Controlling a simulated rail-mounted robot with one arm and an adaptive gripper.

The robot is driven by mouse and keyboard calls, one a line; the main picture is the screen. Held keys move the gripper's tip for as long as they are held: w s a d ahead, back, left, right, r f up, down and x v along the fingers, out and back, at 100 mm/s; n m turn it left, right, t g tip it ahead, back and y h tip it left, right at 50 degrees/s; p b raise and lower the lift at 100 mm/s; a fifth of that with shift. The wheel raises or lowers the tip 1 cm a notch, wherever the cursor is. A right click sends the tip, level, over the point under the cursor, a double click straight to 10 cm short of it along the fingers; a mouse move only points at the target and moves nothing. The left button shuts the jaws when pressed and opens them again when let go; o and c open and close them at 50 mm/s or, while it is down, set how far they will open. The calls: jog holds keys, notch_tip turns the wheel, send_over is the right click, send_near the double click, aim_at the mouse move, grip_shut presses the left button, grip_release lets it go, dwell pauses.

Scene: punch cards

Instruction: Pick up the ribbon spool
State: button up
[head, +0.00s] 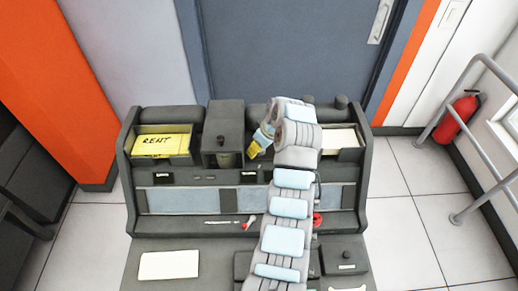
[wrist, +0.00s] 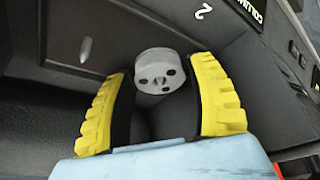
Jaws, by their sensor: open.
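A pale grey round piece with dark holes in its face, apparently the ribbon spool (wrist: 160,68), shows in the wrist view near the top middle. It sits in a dark recess of the console. My gripper (wrist: 156,78) is open, with one yellow finger on each side of the spool as seen from the wrist; I cannot tell how deep the spool lies between the fingertips. In the head view my gripper (head: 258,147) is at the console, just right of a dark box-shaped unit (head: 222,122). I cannot make out the spool clearly there.
A left tray holds yellow paper marked RENT (head: 160,145); a right tray holds white cards (head: 339,138), partly behind my arm. A white card (head: 168,265) lies on the desk in front. Dark console walls stand close around my fingers.

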jog(key=shift+c, duration=0.2)
jog(key=c, duration=0.7)
jog(key=shift+o, duration=0.2)
jog(key=shift+r, duration=0.1)
